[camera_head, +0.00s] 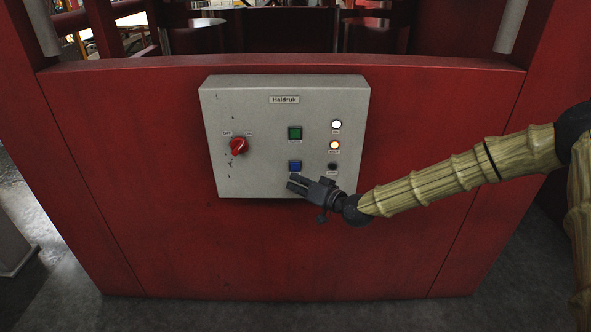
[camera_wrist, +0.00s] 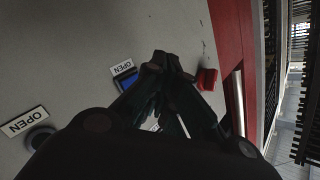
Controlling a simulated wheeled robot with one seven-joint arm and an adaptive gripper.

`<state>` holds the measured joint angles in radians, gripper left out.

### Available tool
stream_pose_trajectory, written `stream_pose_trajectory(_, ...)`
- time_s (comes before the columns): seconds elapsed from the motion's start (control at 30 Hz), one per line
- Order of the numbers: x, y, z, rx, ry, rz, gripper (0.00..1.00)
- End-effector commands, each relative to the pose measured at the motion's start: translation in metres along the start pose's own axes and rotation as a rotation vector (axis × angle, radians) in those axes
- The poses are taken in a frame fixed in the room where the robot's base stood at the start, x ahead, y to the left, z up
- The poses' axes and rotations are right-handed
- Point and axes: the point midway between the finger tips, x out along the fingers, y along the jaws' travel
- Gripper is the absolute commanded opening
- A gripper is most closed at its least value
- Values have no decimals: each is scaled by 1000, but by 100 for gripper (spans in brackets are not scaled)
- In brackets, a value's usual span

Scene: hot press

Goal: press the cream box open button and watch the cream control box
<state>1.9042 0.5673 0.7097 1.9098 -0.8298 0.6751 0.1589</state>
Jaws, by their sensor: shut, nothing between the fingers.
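The cream control box (camera_head: 265,178) is mounted on the red press front and carries a "Haldruk" label. Its blue button (camera_head: 294,166) is at the lower middle; in the wrist view the blue button (camera_wrist: 125,80) sits beside an OPEN label and is partly hidden by a finger. My gripper (camera_head: 294,183) is shut and empty, its fingertips just below the blue button in the head view. In the wrist view my gripper (camera_wrist: 172,62) is in front of the box face. I cannot tell whether it touches the box.
A green button (camera_head: 295,132) is above the blue one. A red rotary switch (camera_head: 238,146) is at left. At right, a white lamp (camera_head: 336,125) and an amber lamp (camera_head: 334,145) look lit; the lamp below (camera_head: 333,166) is dark. The red panel (camera_head: 150,200) around is clear.

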Motion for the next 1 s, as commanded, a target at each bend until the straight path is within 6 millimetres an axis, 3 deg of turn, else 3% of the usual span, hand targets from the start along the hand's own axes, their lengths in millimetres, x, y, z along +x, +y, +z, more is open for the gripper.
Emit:
stream_pose_trajectory(0.3, 14, 10, -9, -1, 1, -1, 0)
stream_pose_trajectory(1.0, 15, 11, -10, -1, 0, -1, 0)
